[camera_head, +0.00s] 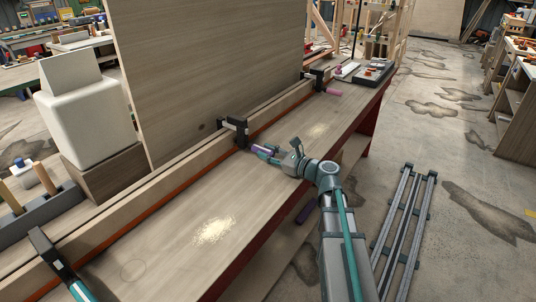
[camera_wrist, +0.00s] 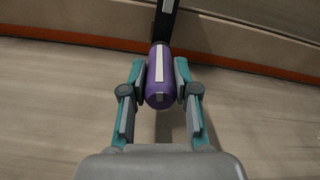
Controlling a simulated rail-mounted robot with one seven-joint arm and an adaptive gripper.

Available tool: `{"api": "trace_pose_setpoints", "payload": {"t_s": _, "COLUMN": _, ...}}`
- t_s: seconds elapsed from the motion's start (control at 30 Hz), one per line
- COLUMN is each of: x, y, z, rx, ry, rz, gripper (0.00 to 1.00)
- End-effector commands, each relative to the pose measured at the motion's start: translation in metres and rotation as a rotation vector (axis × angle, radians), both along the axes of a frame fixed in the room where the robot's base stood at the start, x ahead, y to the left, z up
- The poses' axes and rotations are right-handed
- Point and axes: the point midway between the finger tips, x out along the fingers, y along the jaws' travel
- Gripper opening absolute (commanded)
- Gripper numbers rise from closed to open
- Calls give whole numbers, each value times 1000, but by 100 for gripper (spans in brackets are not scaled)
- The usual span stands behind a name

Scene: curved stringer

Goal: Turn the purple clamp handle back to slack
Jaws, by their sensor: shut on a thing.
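The purple clamp handle (camera_wrist: 159,88) sits between the two fingers of my gripper (camera_wrist: 160,85) in the wrist view. The fingers touch it from both sides, so my gripper is shut on it. A pale strip runs along the top of the handle. The black clamp bar (camera_wrist: 166,22) leads away from it toward the wooden strips. In the head view the purple handle (camera_head: 261,151) shows just left of my gripper (camera_head: 270,154), and its black clamp (camera_head: 236,128) grips the strips at the middle of the bench.
A teal-handled clamp (camera_head: 62,272) is at the near left and a pink-handled clamp (camera_head: 320,76) at the far end. A tall wooden panel (camera_head: 210,65) stands behind the strips. The workbench top (camera_head: 160,245) is mostly clear, with sawdust patches. A black tray (camera_head: 371,72) lies at the far end.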

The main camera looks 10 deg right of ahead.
Motion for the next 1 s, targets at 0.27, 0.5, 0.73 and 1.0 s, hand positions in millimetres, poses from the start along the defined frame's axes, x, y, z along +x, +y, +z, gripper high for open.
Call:
{"api": "trace_pose_setpoints", "payload": {"t_s": 0.27, "x": -1, "y": 1, "z": -4, "rx": -146, "ry": -137, "rz": -1, "gripper": 0}}
{"api": "trace_pose_setpoints", "payload": {"t_s": 0.5, "x": -1, "y": 1, "z": -5, "rx": -313, "ry": -291, "rz": -1, "gripper": 0}}
{"api": "trace_pose_setpoints", "payload": {"t_s": 0.73, "x": -1, "y": 2, "z": -6, "rx": -474, "ry": -439, "rz": 0, "gripper": 0}}
{"api": "trace_pose_setpoints", "payload": {"t_s": 1.0, "x": -2, "y": 2, "z": -7, "rx": -663, "ry": -613, "rz": 0, "gripper": 0}}
